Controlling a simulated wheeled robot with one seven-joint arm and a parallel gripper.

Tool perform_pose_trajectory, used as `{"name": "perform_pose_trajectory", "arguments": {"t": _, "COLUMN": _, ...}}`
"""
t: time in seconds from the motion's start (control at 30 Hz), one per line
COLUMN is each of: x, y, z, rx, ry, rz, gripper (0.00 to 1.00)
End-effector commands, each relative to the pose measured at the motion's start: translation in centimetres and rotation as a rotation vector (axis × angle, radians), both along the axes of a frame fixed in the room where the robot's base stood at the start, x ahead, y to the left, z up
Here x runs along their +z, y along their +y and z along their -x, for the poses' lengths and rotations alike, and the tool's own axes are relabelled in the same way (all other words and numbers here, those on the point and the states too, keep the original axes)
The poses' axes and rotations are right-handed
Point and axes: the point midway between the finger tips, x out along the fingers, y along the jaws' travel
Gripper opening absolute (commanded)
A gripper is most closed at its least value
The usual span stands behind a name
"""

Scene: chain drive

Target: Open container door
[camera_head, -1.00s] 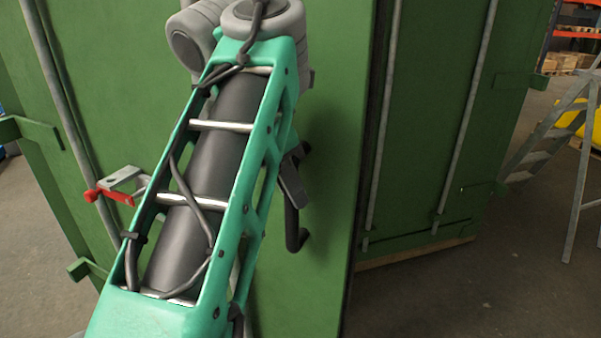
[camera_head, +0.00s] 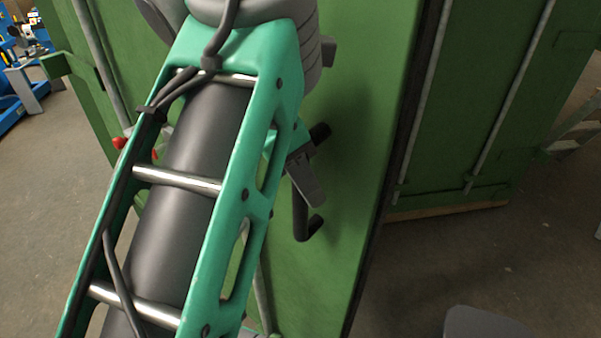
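The green container (camera_head: 350,130) fills the middle of the view. Its near panel has a dark edge strip (camera_head: 405,150) on the right, beside a panel with upright grey rods (camera_head: 510,100). My teal arm crosses in front from the lower left. Grey and black parts at its far side, apparently my gripper (camera_head: 306,190), show against the near panel. A black bent bar (camera_head: 303,225) hangs there; I cannot tell whether it is a finger or a handle. Contact and finger opening are unclear. A red-ended lever (camera_head: 121,143) on the left is mostly hidden by my arm.
A green bracket (camera_head: 62,64) sticks out on the container's left. Blue equipment (camera_head: 22,70) stands at the far left, and part of a ladder (camera_head: 580,130) at the right. Bare floor (camera_head: 35,200) is open at left and lower right.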

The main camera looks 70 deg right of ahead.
Motion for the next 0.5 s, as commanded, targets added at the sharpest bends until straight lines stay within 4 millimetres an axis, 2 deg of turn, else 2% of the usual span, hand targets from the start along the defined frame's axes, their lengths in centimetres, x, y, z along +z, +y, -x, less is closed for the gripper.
{"name": "perform_pose_trajectory", "arguments": {"t": 0.3, "x": 0.5, "y": 0.1, "z": -0.1, "rx": 0.004, "ry": 0.0, "rz": 0.004, "gripper": 0.43}}
{"name": "perform_pose_trajectory", "arguments": {"t": 0.37, "x": 1.2, "y": 0.2, "z": -0.2, "rx": 0.006, "ry": 0.0, "rz": 0.004, "gripper": 0.43}}
{"name": "perform_pose_trajectory", "arguments": {"t": 0.5, "x": 4.0, "y": 0.9, "z": -0.5, "rx": 0.01, "ry": -0.001, "rz": 0.005, "gripper": 0.43}}
